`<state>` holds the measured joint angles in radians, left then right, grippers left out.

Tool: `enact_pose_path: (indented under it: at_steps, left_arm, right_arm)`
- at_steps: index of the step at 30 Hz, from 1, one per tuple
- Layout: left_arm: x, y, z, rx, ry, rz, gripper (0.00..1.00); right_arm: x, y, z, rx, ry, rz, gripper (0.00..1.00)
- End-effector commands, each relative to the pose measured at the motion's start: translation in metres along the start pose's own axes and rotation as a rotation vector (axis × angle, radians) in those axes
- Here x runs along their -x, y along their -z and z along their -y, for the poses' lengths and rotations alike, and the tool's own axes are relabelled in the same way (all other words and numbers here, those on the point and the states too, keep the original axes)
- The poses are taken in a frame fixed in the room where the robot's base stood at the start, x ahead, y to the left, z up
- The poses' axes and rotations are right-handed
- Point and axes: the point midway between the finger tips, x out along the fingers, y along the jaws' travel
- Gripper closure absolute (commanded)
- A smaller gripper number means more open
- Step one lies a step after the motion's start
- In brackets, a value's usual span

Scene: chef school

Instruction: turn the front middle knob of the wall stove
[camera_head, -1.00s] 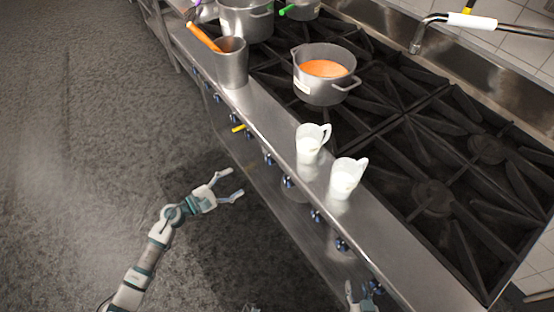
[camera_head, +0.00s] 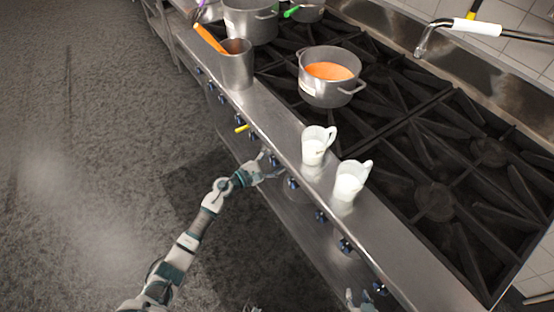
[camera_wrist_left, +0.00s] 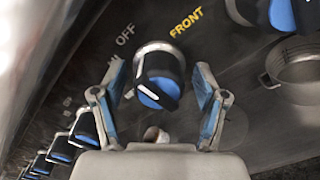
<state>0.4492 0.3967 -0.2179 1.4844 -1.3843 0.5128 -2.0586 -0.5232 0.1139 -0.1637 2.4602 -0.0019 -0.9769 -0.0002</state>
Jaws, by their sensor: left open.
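The wall stove has a steel front panel with a row of blue and black knobs along it. In the left wrist view, a knob (camera_wrist_left: 158,75) with a blue face and a white pointer mark stands between the fingers of my left gripper (camera_wrist_left: 160,88). "OFF" and "FRONT" are printed beside it. The fingers are open on both sides of the knob, with gaps visible. In the head view, my left gripper (camera_head: 266,168) is at the panel, near a knob (camera_head: 274,160) that it partly covers. My right gripper (camera_head: 361,298) shows at the bottom edge, partly cut off.
Other knobs (camera_head: 321,216) continue along the panel. Two white jugs (camera_head: 315,148) (camera_head: 350,182) and a steel container (camera_head: 236,68) stand on the front ledge. A pot of orange food (camera_head: 329,84) is on the burners. The floor (camera_head: 80,150) at left is clear.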

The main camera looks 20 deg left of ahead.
Motion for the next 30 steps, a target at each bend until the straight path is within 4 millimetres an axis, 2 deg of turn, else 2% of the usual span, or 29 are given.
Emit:
enact_pose_path:
  at_steps: [7, 8, 14, 15, 23, 30]
  left_arm:
    - [-0.0026, -0.0019, 0.0013, -0.003, 0.001, -0.001, 0.27]
    - [-0.003, -0.0023, 0.0015, -0.004, 0.002, -0.002, 0.32]
    - [-0.0041, -0.0038, 0.0025, -0.006, 0.003, -0.002, 0.82]
    - [-0.004, -0.0037, 0.0024, -0.005, 0.003, -0.001, 0.87]
    - [-0.0031, -0.0039, 0.0023, 0.008, 0.004, 0.004, 0.87]
    - [-0.003, -0.0041, 0.0024, 0.09, 0.006, 0.002, 0.87]
  right_arm:
    - [-0.0001, 0.0004, 0.0007, -0.004, 0.001, -0.002, 0.6]
    - [-0.0002, 0.0005, 0.0008, -0.004, 0.002, -0.002, 0.6]
    - [-0.0002, 0.0006, 0.0008, -0.004, 0.002, -0.003, 0.6]
    - [-0.0001, 0.0006, 0.0006, -0.003, 0.002, -0.003, 0.6]
    - [0.0002, 0.0002, -0.0006, 0.004, 0.0, -0.001, 0.6]
    - [0.0016, -0.002, -0.0007, 0.004, 0.0, 0.016, 0.6]
